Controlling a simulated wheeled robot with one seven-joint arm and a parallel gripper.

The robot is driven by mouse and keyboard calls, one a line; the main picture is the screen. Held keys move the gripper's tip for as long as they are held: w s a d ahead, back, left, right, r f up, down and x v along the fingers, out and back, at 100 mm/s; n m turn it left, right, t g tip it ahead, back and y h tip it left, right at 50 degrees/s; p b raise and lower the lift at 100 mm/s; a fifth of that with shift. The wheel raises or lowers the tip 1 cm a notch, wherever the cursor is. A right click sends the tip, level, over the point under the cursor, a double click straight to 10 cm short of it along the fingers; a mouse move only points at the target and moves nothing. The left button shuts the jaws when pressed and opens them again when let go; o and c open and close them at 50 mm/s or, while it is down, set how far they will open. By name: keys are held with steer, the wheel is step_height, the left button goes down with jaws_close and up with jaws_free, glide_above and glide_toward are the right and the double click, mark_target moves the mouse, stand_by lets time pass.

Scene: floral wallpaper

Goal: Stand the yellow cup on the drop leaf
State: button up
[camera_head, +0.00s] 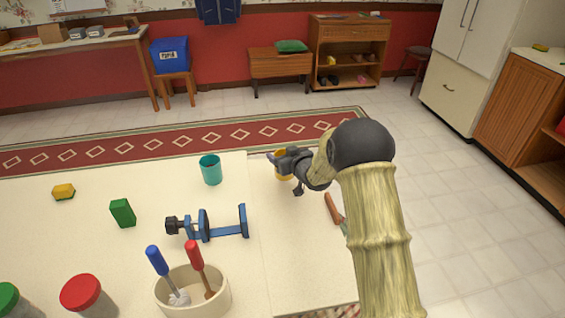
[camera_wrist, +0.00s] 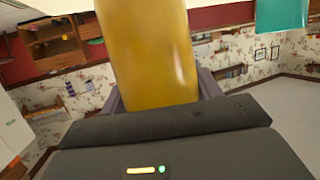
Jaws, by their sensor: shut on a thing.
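The yellow cup (camera_head: 281,173) is partly hidden behind my gripper (camera_head: 282,162) in the head view. My gripper is shut on it. In the wrist view the cup (camera_wrist: 152,50) fills the space between the fingers (camera_wrist: 155,90). The drop leaf (camera_head: 290,245) is the pale right-hand section of the table, past a seam. The cup shows over the leaf's far end, close to the seam. I cannot tell whether its base touches the leaf.
A teal cup (camera_head: 211,170) stands left of the seam, near my gripper. A red-brown handled tool (camera_head: 333,208) lies on the leaf beside my arm. A blue clamp-like object (camera_head: 208,226) and a crock with brushes (camera_head: 192,296) stand left. The leaf's middle is clear.

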steer(key=shift+f, duration=1.5)
steer(key=shift+f+b, duration=0.4)
steer(key=shift+f, duration=0.05)
steer(key=shift+f, duration=0.1)
steer(key=o, duration=1.1)
steer(key=shift+r+p, duration=0.45)
steer(key=shift+r, duration=0.15)
steer(key=v, duration=1.2)
steer(key=shift+s, duration=0.1)
